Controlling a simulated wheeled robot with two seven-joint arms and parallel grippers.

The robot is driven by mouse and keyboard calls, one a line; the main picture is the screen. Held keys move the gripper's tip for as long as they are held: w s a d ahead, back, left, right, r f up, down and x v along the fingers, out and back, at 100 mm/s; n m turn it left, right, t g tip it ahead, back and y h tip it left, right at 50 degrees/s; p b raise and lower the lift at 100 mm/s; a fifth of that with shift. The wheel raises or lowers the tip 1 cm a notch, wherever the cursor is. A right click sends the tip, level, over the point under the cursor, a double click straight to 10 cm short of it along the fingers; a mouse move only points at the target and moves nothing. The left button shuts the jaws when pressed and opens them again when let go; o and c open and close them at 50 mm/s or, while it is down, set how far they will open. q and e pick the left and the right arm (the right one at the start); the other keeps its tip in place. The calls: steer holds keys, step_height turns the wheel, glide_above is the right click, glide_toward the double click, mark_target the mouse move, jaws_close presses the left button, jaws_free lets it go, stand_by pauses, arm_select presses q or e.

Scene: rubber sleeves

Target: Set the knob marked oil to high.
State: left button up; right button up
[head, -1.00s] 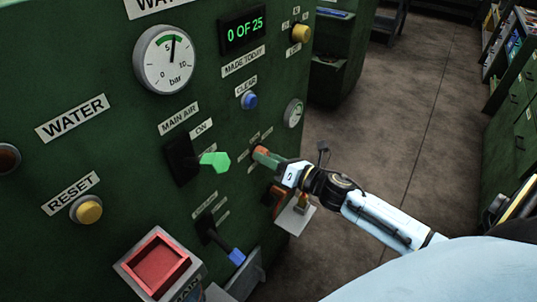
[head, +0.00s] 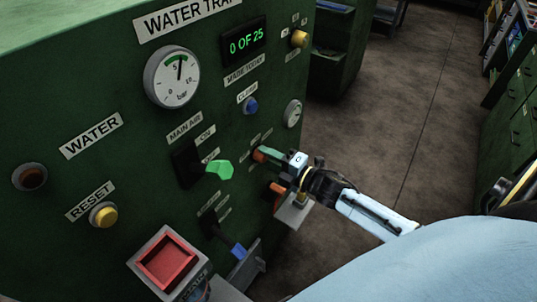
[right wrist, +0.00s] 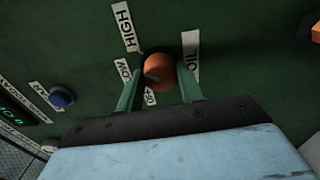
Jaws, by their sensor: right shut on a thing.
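The orange oil knob (right wrist: 158,69) is on the green panel, with the labels OIL (right wrist: 191,56), HIGH (right wrist: 126,27), LOW (right wrist: 122,71) and OFF (right wrist: 150,96) around it in the right wrist view. A dark mark shows on the knob's lower left side; its exact setting is hard to tell. My right gripper (right wrist: 160,86) has its green fingers on either side of the knob and is shut on it. In the head view, the knob (head: 259,155) is partly hidden by the right gripper (head: 268,156). My left gripper is out of view.
A green main air lever (head: 219,170) sticks out left of the gripper. A blue clear button (head: 251,105) is above. Open floor (head: 390,100) lies right.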

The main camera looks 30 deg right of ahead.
steer(key=shift+m+p, duration=0.4)
steer(key=shift+m, duration=0.8)
steer(key=o, duration=1)
steer(key=v, duration=1.3)
steer(key=shift+s+d, duration=0.1)
steer(key=shift+s, duration=0.1)
